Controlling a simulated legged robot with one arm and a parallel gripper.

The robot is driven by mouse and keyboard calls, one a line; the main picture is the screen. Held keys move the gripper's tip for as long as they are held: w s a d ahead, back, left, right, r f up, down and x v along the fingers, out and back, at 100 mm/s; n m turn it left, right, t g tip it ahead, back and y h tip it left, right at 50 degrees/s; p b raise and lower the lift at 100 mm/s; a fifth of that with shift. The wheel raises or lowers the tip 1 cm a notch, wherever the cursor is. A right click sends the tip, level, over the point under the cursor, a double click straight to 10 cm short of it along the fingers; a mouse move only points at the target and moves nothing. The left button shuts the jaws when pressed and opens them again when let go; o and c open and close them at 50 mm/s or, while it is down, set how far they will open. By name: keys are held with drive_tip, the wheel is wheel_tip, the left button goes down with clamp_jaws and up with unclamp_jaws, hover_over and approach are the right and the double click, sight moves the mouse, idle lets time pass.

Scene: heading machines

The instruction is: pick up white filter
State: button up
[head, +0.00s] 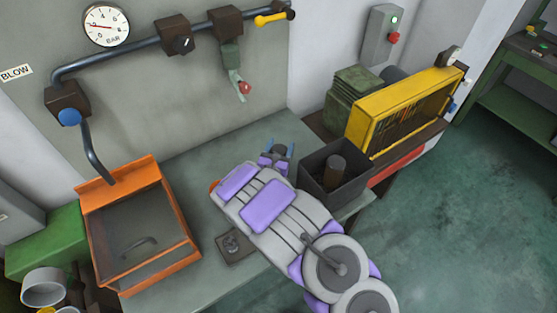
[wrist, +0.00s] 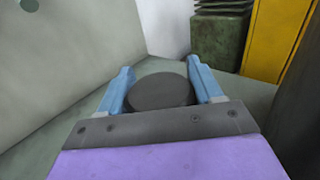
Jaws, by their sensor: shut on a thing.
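My gripper (head: 277,155) is over the bench, left of a dark open box. Its blue fingers (wrist: 164,82) are closed around the sides of a dark grey round piece (wrist: 160,92). The top of this piece (head: 280,149) also shows in the head view; its lower part is hidden by my gripper. I cannot tell whether it touches the bench. The piece between the fingers looks dark, not white. A white hollow cylinder (head: 44,287) stands at the lower left of the head view; I cannot tell if it is a filter.
An orange-framed cabinet (head: 187,252) with a clear front stands on the left. A yellow-framed unit (head: 359,122) is at the right. A pipe (head: 130,57) with valves runs along the wall. The bench (head: 205,150) behind is clear.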

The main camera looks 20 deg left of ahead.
wheel_tip(320, 180, up, 10)
drive_tip(key=shift+f+p, duration=0.1)
drive_tip(key=shift+p, duration=0.7)
